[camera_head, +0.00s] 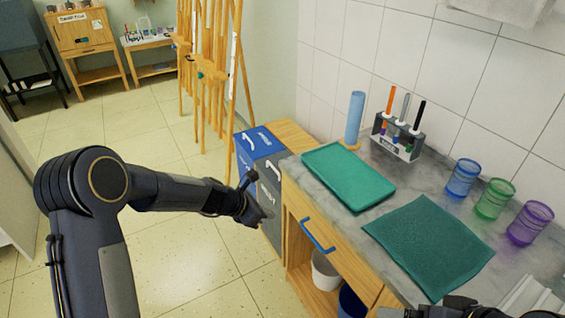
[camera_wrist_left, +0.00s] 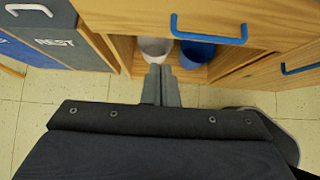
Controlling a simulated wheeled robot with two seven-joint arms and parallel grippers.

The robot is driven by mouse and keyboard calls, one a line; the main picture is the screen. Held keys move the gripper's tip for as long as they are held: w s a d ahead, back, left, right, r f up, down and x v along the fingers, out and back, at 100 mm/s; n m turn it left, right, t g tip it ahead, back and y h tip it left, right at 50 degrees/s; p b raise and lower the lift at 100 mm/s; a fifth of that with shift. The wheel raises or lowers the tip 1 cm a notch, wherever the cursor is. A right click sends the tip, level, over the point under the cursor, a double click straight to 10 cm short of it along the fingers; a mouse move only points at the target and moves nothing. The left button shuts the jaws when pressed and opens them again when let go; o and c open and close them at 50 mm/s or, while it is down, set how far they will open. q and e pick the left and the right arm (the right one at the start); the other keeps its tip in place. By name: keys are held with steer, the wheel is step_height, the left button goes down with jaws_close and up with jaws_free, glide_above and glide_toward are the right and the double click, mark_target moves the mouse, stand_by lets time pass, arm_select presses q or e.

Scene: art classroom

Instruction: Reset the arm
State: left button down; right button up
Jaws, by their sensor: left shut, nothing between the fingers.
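My left arm comes in from the left in the head view and reaches out over the floor. Its gripper (camera_head: 262,212) is in front of the blue and grey bins, left of the counter. In the left wrist view the two fingers of the left gripper (camera_wrist_left: 160,73) are together with nothing between them, in front of the open cabinet shelf. A dark part of my right arm (camera_head: 445,307) shows at the bottom edge of the head view, by the counter. Its fingers cannot be made out.
The counter (camera_head: 390,192) bears a green tray (camera_head: 345,172), a dark green mat (camera_head: 428,245), a pen rack (camera_head: 397,140) and coloured cups. A drawer with a blue handle (camera_head: 318,236) faces the arm. A white bucket (camera_head: 325,272) stands below. Floor at left is clear.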

arm_select(q)
steer(key=shift+r, duration=0.1)
steer(key=s+a+r+m+p, duration=0.2)
steer(key=s+a+r+m, duration=0.2)
steer(key=s+r+m, duration=0.35)
steer(key=s+a+r+m+p, duration=0.1)
steer(key=s+a+r+m, duration=0.25)
steer(key=s+r, duration=0.6)
steer(key=s+a+r+m+y+p, duration=0.1)
steer(key=s+a+m, duration=0.1)
steer(key=s+m, duration=0.4)
steer(key=s+a+r+m+y+p, duration=0.2)
steer(key=s+m, duration=0.4)
steer(key=s, duration=0.5)
steer(key=shift+a+t+y, duration=0.3)
steer(key=shift+a, duration=0.2)
